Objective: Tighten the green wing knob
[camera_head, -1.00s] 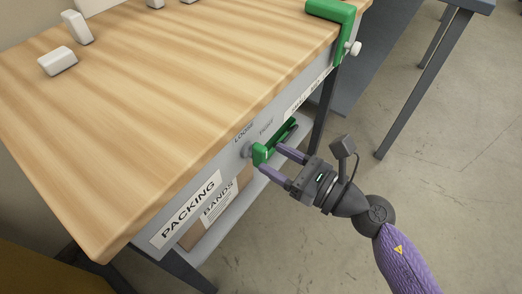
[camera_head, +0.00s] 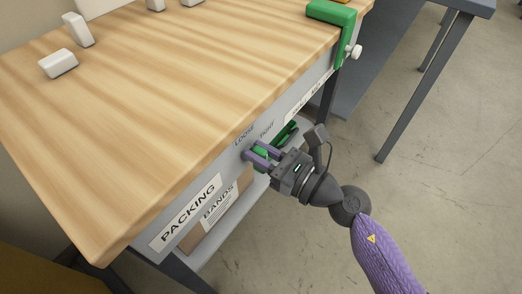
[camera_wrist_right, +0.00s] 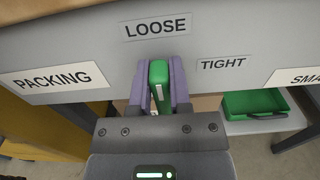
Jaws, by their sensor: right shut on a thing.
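The green wing knob (camera_wrist_right: 159,80) is on the grey front panel of the bench. In the right wrist view its wing stands upright, under the word LOOSE; the TIGHT label (camera_wrist_right: 223,64) is to its right. My right gripper (camera_head: 262,153) is shut on the knob, one purple finger on each side of the wing. In the head view the fingers hide much of the knob (camera_head: 261,153). My left gripper is in neither view.
The wooden bench top (camera_head: 180,90) overhangs the panel. A green clamp (camera_head: 345,30) sits at its far right corner. A green tray (camera_wrist_right: 255,103) is on the shelf below. White blocks (camera_head: 58,63) lie on the top. Open floor is at right.

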